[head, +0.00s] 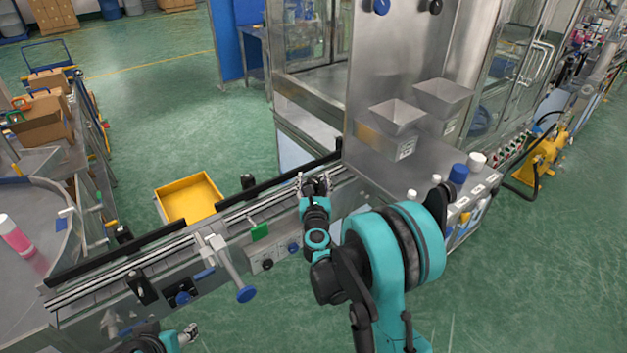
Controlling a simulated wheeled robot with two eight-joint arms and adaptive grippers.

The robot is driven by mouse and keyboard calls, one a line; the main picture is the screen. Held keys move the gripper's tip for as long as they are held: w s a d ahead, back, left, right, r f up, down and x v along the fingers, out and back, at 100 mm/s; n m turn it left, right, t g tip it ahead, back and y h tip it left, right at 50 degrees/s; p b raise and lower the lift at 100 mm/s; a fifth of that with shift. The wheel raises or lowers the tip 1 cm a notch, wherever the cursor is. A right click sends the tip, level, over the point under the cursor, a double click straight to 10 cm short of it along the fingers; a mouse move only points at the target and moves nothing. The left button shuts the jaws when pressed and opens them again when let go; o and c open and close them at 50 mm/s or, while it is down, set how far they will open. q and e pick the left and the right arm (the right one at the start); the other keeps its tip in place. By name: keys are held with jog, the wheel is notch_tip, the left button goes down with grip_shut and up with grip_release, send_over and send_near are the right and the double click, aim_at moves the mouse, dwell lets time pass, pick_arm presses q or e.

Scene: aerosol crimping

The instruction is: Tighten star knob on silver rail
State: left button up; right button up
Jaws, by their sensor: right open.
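A silver conveyor rail (110,278) runs diagonally from the lower left to the steel machine. Knobs sit along its near side: a blue one (246,294) on the end of a silver rod, a blue one (183,298) farther left, a black one (267,264) and a small blue one (293,247). Which of them is star-shaped is too small to tell. My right gripper (315,181) is open, over the rail near the machine; its fingers are small and partly hidden by my wrist. My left gripper (190,331) is low at the left, below the rail, its finger gap unclear.
A yellow bin (188,197) is behind the rail. The steel machine (375,140) with two hoppers stands at the rail's right end. Blue and white caps (458,174) stand on its side panel. A round table with a pink bottle (14,234) is at far left.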

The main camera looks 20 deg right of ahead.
jog(key=v, duration=1.2)
